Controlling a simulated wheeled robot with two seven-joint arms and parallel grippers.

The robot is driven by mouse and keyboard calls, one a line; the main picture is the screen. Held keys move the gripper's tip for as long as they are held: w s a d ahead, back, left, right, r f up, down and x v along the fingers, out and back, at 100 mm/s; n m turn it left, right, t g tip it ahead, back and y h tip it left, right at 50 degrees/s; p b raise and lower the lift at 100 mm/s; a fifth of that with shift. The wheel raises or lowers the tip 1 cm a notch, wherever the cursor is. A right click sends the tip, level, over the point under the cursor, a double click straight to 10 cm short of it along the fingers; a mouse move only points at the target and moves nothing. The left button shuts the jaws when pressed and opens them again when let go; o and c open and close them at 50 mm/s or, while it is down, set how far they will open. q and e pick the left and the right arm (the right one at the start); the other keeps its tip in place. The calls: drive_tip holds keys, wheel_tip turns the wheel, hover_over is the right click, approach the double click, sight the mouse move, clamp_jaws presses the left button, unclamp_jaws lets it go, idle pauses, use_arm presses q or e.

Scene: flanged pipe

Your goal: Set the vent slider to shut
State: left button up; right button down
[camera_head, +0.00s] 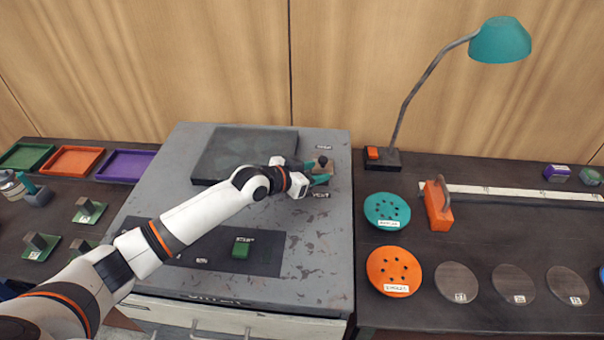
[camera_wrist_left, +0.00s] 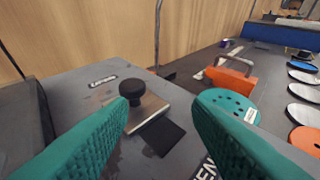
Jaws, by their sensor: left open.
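The vent slider is a small metal plate with a black knob (camera_head: 323,160) at the back right of the grey bench top. In the left wrist view the knob (camera_wrist_left: 132,90) stands upright on the plate (camera_wrist_left: 150,112), with a dark opening (camera_wrist_left: 163,136) beside the plate's near edge. One small label (camera_wrist_left: 103,81) lies beyond the slider, too small to read; a nearer label ends in "EN", partly hidden by a finger. My left gripper (camera_head: 312,172) is open and empty, its teal fingers close to the slider. The knob shows between the fingers; contact cannot be told. My right gripper is not in view.
A dark raised panel (camera_head: 244,154) lies left of the slider. A green block (camera_head: 241,248) sits nearer the front. Right of the bench top are a teal disc (camera_head: 387,211), an orange disc (camera_head: 394,271), an orange handled block (camera_head: 438,206) and a teal lamp (camera_head: 499,41).

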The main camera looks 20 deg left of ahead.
use_arm(q)
drive_tip(key=b+v, duration=0.2)
drive_tip(key=v, duration=0.8)
drive_tip(key=shift+s+a+f, duration=0.1)
drive_tip(key=shift+s+a, duration=0.1)
drive_tip(key=shift+s+a+r, duration=0.1)
drive_tip(key=shift+s+r, duration=0.15)
drive_tip(key=shift+s, duration=0.1)
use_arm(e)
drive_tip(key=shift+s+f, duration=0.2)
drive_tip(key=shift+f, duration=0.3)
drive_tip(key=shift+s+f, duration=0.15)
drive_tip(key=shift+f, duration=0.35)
